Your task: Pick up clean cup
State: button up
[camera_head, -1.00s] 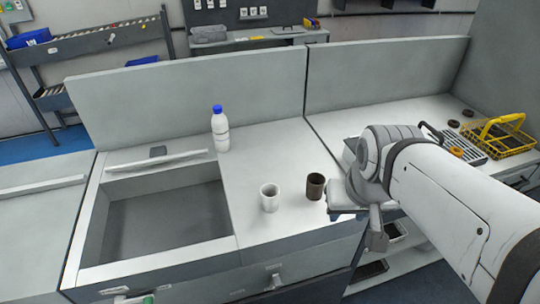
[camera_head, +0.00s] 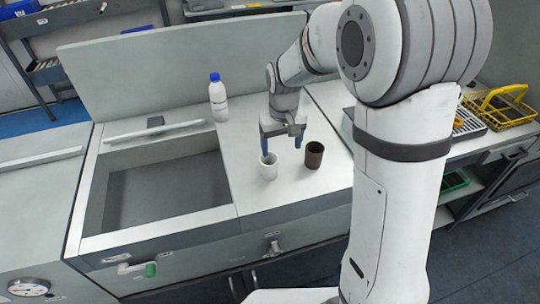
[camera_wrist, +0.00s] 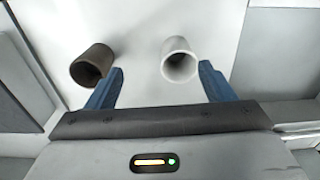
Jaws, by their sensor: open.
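The white cup (camera_head: 269,170), which looks clean, stands upright on the white counter (camera_head: 300,190). A dark brown cup (camera_head: 314,155) stands just right of it. My gripper (camera_head: 282,150) points down behind and above the cups, open and empty, its left blue finger close to the white cup's rim. In the wrist view the white cup (camera_wrist: 180,62) shows between the lines of the two fingers, nearer the right one. The brown cup (camera_wrist: 91,66) lies outside the left finger there. I cannot tell whether a finger touches a cup.
A white bottle with a blue cap (camera_head: 218,98) stands at the back, left of my gripper. An open sink (camera_head: 165,190) lies to the left. A yellow basket (camera_head: 500,107) sits at the far right. The counter in front of the cups is clear.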

aim_at(270, 166)
jog(key=shift+n, duration=0.4)
jog(key=shift+w+a+f+p, duration=0.25)
jog(key=shift+a+f, duration=0.3)
jog(key=shift+f, duration=1.2)
jog(key=shift+w+a+f+p, duration=0.25)
jog(key=shift+a+f, duration=0.25)
jog(key=shift+f, duration=1.25)
jog(key=shift+w+a+f+p, duration=0.15)
jog(key=shift+a+f+p, duration=0.3)
jog(key=shift+f, duration=1.3)
jog(key=shift+a, duration=0.1)
